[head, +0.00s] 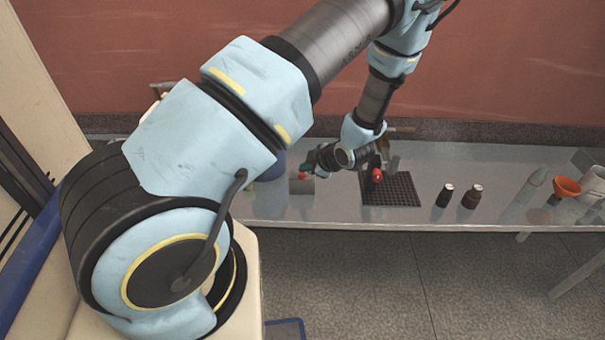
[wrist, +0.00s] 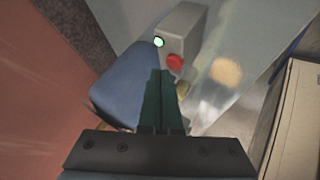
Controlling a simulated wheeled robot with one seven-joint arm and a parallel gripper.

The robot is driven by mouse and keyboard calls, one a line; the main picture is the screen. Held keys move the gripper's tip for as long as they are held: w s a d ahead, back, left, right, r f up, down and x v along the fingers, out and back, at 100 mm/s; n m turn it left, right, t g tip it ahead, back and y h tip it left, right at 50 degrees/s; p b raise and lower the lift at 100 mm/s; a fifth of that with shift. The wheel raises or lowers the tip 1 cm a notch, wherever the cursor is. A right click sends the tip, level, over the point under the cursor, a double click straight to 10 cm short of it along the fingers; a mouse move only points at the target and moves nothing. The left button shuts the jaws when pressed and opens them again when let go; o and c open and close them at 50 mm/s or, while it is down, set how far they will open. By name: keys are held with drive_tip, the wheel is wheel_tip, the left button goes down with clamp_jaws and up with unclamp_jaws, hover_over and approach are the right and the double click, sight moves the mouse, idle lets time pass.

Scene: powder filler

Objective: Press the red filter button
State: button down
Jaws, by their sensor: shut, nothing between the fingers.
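The red button (wrist: 175,62) sits on the face of a grey box (wrist: 190,28), beside a small lit green button (wrist: 158,42). In the head view the grey box (head: 302,187) stands on the table towards the left, with the red button (head: 302,175) showing on it. My gripper (wrist: 161,74) is shut and empty, its dark green fingers side by side. In the wrist view the fingertips appear just below and left of the red button. In the head view my gripper (head: 307,166) is close above the box. I cannot tell whether the fingertips touch the button.
A blue object (wrist: 125,95) is left of the box. In the head view a black grid mat (head: 402,190) lies right, with a red item (head: 377,175) at its edge. Two dark bottles (head: 445,195) (head: 472,196) and an orange funnel (head: 567,186) stand farther right.

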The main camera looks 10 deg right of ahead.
wheel_tip(320, 180, up, 6)
drive_tip(key=p, duration=0.4)
drive_tip(key=shift+p, duration=0.35)
wheel_tip(320, 180, up, 6)
drive_tip(key=m+g+h, duration=0.2)
drive_tip(key=m+h, duration=0.1)
hover_over(305, 176)
drive_tip(key=s+a+r+m+g+h, duration=0.2)
drive_tip(key=a+r+m+h, duration=0.1)
drive_tip(key=a+r+m, duration=0.4)
drive_tip(key=s+a+r+m+g+y, duration=0.1)
drive_tip(key=s+a+r+m+g, duration=0.1)
drive_tip(key=s+a+r+m, duration=0.4)
drive_tip(key=s+a+r, duration=0.3)
drive_tip(key=s+a, duration=0.1)
drive_tip(key=s, duration=0.1)
drive_tip(key=shift+s, duration=0.25)
